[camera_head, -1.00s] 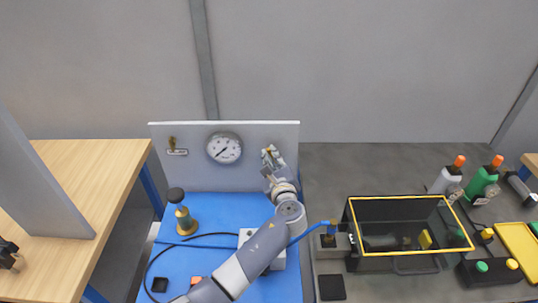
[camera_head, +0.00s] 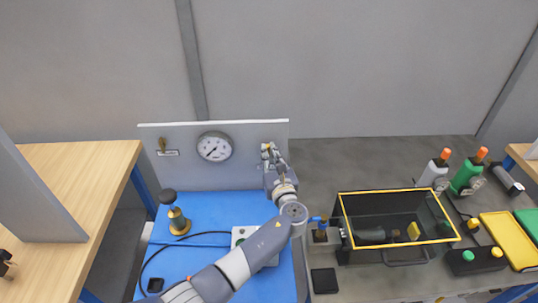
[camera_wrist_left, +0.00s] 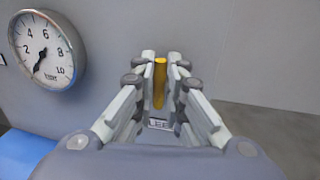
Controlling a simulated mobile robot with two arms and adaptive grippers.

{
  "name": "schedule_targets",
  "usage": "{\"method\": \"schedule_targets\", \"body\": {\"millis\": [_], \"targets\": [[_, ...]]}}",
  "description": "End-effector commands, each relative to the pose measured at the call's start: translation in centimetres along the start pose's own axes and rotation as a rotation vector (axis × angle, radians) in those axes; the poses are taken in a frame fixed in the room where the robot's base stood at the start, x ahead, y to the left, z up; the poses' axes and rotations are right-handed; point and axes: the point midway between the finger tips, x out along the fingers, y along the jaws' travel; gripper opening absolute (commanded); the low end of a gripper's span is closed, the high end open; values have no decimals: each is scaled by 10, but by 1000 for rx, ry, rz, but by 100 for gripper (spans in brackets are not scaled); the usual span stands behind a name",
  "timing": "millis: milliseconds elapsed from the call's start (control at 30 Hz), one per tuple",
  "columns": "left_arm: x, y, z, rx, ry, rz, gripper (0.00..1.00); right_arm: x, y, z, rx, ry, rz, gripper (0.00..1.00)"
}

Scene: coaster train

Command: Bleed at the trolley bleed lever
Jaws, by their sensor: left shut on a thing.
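My left gripper (camera_head: 268,153) is at the right part of the grey upright panel (camera_head: 240,158) behind the blue trolley top. In the left wrist view its fingers (camera_wrist_left: 160,85) are shut on a yellow upright lever (camera_wrist_left: 160,80), the bleed lever. A small label plate (camera_wrist_left: 160,124) shows just below the lever. In the head view the fingers mostly hide the lever. A round white gauge (camera_head: 214,147) is left of the gripper; in the wrist view the gauge (camera_wrist_left: 42,50) has its needle pointing down, near the low end. My right gripper is not in view.
A second brass lever (camera_head: 162,146) is at the panel's left. A brass part with black knob (camera_head: 177,215) stands on the blue top (camera_head: 215,208). A yellow-rimmed black crate (camera_head: 397,255), bottles (camera_head: 434,172) and a yellow tray (camera_head: 508,238) are right. A wooden bench (camera_head: 90,165) is left.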

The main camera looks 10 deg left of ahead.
Motion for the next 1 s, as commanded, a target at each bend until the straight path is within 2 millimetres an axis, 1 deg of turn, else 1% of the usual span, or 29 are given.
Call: {"method": "schedule_targets", "body": {"millis": [33,267,300,367,400,633,700,767,867,967,1000], "targets": [[3,1,7,3,-13,3,0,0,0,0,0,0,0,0],[3,1,7,3,-13,2,0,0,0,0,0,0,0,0],[3,1,7,3,-13,2,13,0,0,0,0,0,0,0],[3,1,6,2,-12,2,27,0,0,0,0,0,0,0],[3,0,6,1,-11,2,31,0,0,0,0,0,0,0],[1,0,3,1,-5,0,31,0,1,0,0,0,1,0],[0,0,2,1,-4,0,31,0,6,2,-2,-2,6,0],[-2,0,2,1,-3,-1,31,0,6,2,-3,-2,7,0],[-13,-1,0,0,-2,-3,31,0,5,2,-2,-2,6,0],[-32,0,0,0,0,-1,31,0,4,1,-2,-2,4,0],[-40,0,0,0,-1,-2,31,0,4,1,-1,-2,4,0]]}}
